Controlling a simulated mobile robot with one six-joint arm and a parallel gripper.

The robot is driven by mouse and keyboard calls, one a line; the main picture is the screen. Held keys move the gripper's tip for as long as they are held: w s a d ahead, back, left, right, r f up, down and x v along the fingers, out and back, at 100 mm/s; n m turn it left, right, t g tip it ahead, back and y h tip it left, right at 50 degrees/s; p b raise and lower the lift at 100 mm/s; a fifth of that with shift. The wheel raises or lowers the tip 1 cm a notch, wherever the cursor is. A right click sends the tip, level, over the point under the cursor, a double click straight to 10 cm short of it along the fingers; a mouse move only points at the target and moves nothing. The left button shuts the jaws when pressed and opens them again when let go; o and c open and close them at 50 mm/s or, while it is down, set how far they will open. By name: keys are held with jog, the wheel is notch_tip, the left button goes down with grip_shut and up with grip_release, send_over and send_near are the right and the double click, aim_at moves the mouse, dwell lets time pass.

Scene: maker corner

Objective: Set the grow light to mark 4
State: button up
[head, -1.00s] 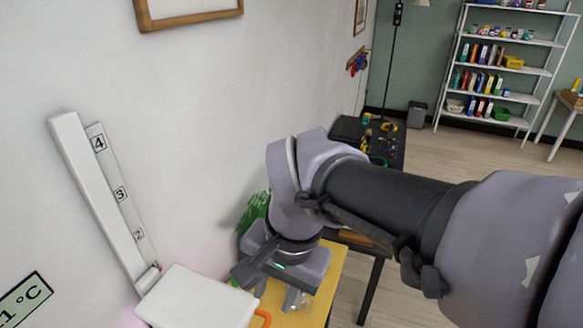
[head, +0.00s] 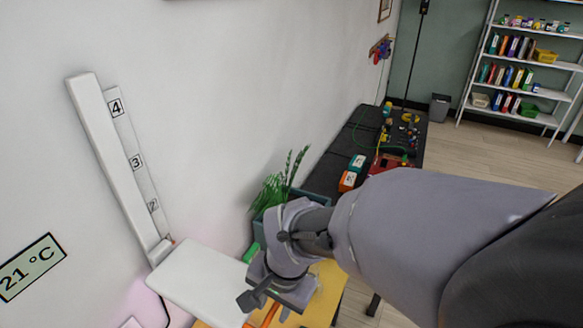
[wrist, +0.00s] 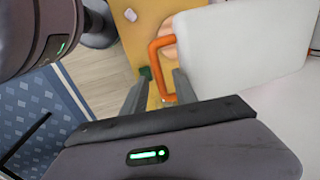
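The grow light (head: 200,284) is a white flat panel on a white wall rail (head: 108,165). Its rail end sits below the mark 2 label (head: 153,205); mark 3 (head: 136,161) and mark 4 (head: 116,107) are higher up. No mark 1 label shows. The panel also fills the right of the wrist view (wrist: 245,40). Its orange loop handle (wrist: 152,56) sticks out from the panel's edge. My gripper (wrist: 158,88) is open, its fingers pointing toward the handle, with part of the loop showing between the fingertips. I cannot tell whether they touch.
A yellow tabletop (head: 325,290) lies below the light. A green plant in a planter (head: 277,190) stands close behind my gripper. A dark bench (head: 350,135) with tools and small boxes runs along the wall. A temperature display (head: 30,268) hangs at left.

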jog(key=shift+c, duration=0.2)
grip_shut()
dwell(1.3)
